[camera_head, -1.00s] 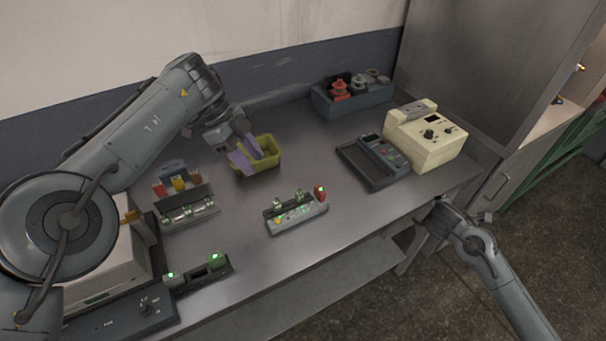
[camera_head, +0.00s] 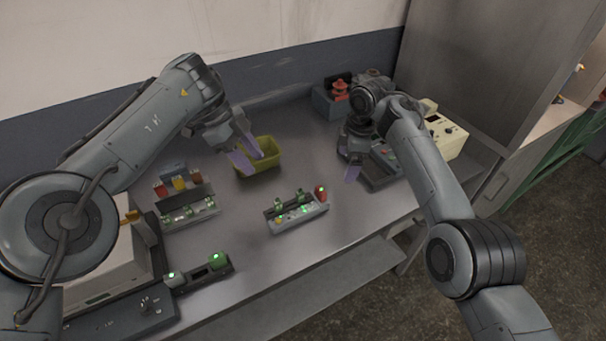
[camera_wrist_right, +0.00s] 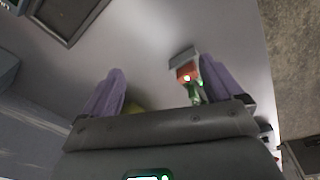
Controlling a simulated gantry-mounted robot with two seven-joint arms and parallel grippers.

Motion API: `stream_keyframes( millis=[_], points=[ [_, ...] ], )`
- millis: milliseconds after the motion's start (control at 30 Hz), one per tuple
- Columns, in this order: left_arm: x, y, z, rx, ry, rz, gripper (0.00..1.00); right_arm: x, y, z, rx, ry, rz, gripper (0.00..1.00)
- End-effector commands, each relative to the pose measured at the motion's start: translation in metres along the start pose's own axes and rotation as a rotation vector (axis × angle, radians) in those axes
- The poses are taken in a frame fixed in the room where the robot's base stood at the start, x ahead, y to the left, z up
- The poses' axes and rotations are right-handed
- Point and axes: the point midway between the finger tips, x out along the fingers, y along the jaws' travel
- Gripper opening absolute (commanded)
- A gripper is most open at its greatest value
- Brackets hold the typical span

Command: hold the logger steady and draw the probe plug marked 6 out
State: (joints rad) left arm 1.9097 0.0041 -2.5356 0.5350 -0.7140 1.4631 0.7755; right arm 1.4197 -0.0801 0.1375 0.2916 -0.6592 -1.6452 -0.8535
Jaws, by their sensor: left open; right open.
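A small grey block with upright green-lit plugs (camera_head: 296,213), which I take for the logger, sits mid-table. A red plug (camera_head: 320,193) stands at its right end; the red plug also shows in the right wrist view (camera_wrist_right: 187,73), beside the right-hand finger. I cannot read any number, so I cannot tell which plug is 6. My left gripper (camera_head: 251,161) is open and empty, behind and left of the block, in front of the yellow bin (camera_head: 267,153). My right gripper (camera_head: 348,164) is open and empty, above the table, behind and right of the block.
A rack with coloured plugs (camera_head: 185,206) and a lit strip (camera_head: 200,275) stand at left. A dark tray (camera_head: 383,183) and cream instrument (camera_head: 449,142) stand at right, partly behind my right arm. A blue-grey bin (camera_head: 326,104) is at the back. Table around the block is clear.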

Motion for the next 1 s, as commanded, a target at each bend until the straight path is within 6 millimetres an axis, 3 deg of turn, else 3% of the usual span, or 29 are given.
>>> stream_keyframes(
  millis=[33, 100, 200, 333, 633, 1000],
  points=[
    [0.000, 0.000, 0.000, 0.000, 0.000, 0.000, 0.43, 0.000, -0.008, -0.025, -0.080, 0.013, -0.025, 0.94],
    [0.000, 0.000, 0.000, 0.000, 0.000, 0.000, 0.43, 0.001, -0.019, -0.051, -0.180, 0.026, -0.053, 0.94],
    [0.000, 0.000, 0.000, 0.000, 0.000, 0.000, 0.43, 0.003, -0.034, -0.080, -0.294, 0.040, -0.087, 0.94],
    [0.000, 0.000, 0.000, 0.000, 0.000, 0.000, 0.43, 0.003, -0.048, -0.104, -0.397, 0.052, -0.114, 0.94],
    [0.000, 0.000, 0.000, 0.000, 0.000, 0.000, 0.43, 0.020, -0.060, -0.120, -0.466, 0.058, -0.135, 0.94],
    [0.000, 0.000, 0.000, 0.000, 0.000, 0.000, 0.43, 0.075, -0.068, -0.121, -0.464, 0.058, -0.134, 0.94]
  ],
)
